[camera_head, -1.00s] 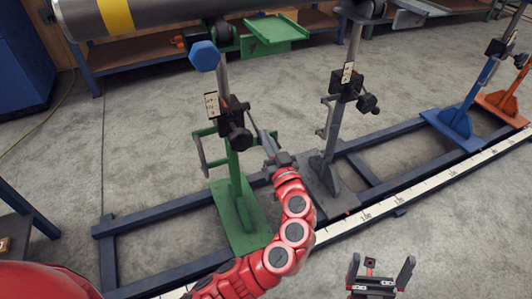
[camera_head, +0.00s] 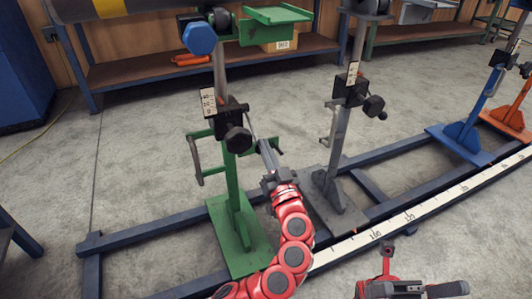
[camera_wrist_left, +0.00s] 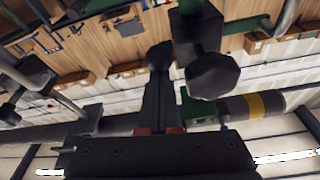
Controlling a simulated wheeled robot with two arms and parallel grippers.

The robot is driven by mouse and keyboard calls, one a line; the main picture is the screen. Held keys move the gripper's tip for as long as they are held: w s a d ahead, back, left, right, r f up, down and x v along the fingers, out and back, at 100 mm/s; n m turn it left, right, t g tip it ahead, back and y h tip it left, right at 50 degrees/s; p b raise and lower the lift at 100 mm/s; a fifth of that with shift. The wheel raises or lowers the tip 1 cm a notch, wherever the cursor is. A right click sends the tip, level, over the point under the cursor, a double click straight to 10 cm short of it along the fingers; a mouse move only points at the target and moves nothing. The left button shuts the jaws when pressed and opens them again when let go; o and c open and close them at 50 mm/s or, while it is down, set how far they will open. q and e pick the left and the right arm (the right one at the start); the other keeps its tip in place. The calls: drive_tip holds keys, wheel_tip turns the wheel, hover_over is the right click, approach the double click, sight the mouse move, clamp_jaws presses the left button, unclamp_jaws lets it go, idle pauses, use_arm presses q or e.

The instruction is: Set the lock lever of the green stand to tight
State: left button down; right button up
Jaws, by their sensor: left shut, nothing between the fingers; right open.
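The green stand (camera_head: 236,207) stands upright on its flat green foot, left of centre in the head view. A black clamp block with a faceted black knob (camera_head: 238,140) is on its post; the knob also shows in the left wrist view (camera_wrist_left: 213,76). My left gripper (camera_head: 264,148) is shut and empty, just right of that knob. In the left wrist view a black ball end (camera_wrist_left: 160,56), seemingly the lock lever's, appears at the tips of my left gripper (camera_wrist_left: 157,82); contact is unclear. My right gripper (camera_head: 420,270) is open and empty at bottom right.
A grey stand (camera_head: 335,180) is close on the right of my left gripper. A blue stand (camera_head: 465,135) and an orange stand (camera_head: 507,118) are further right. A pipe (camera_head: 120,8) lies above. Blue floor rails (camera_head: 160,228) run beneath the stands.

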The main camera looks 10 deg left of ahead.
use_arm(q)
drive_tip(key=shift+w+a+f+b, duration=0.1)
drive_tip(key=shift+f+b, duration=0.35)
drive_tip(key=shift+b, duration=0.25)
use_arm(e)
drive_tip(key=s+d+r+n+t+h, duration=0.4)
drive_tip(key=s+n+t+h, duration=0.2)
drive_tip(key=n+h, duration=0.4)
drive_tip(key=shift+s+d+r+h, duration=0.15)
drive_tip(key=shift+s+h, duration=0.35)
drive_tip(key=shift+h, duration=1.7)
